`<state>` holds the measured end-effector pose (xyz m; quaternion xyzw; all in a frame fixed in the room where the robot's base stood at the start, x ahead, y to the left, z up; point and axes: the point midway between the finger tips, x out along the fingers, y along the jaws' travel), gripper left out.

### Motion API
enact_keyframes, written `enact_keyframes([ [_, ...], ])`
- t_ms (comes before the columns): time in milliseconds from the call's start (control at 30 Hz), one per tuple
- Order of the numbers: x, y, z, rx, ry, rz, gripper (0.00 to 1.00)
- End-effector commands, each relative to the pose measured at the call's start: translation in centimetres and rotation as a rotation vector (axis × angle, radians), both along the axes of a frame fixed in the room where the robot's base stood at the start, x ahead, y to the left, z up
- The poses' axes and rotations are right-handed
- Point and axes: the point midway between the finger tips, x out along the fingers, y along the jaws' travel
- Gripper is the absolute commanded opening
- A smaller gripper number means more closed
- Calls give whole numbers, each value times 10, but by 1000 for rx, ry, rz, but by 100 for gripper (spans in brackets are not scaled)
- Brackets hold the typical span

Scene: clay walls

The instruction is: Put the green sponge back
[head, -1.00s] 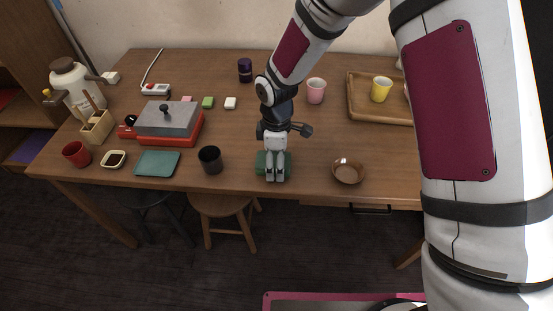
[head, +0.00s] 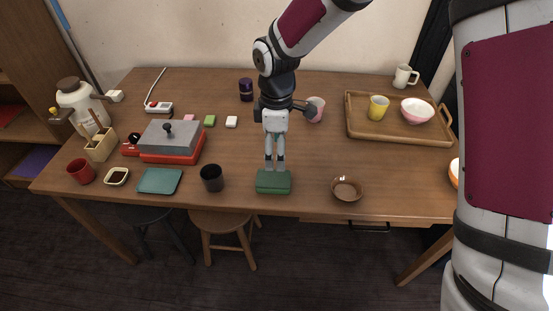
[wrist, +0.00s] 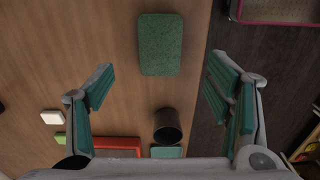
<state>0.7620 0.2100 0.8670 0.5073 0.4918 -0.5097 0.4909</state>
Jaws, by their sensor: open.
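The green sponge (head: 273,183) is a dark green block lying flat near the table's front edge, between the black cup and the brown bowl. In the wrist view the sponge (wrist: 160,45) lies beyond the fingertips, centred between them. My gripper (head: 275,168) is above the sponge, pointing down, with its fingers spread and nothing between them. The wrist view shows the same open gripper (wrist: 160,70) with a wide gap. The head view does not show clearly how far the tips are from the sponge.
A black cup (head: 212,179) and a flat teal piece (head: 160,181) are left of the sponge. A brown bowl (head: 347,189) is to its right. A red-based grey box (head: 170,143), a pink mug (head: 317,108) and a wooden tray (head: 400,139) stand farther back.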

Motion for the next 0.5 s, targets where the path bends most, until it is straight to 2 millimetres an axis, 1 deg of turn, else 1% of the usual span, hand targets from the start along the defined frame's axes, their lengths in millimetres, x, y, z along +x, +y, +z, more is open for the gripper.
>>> enact_keyframes([
  [100,0,0,7,0,1,0,73],
  [367,0,-1,9,-1,0,-3,73],
  [467,-3,-9,20,-8,-11,-37,73],
  [500,-5,-16,28,-15,-18,-63,73],
])
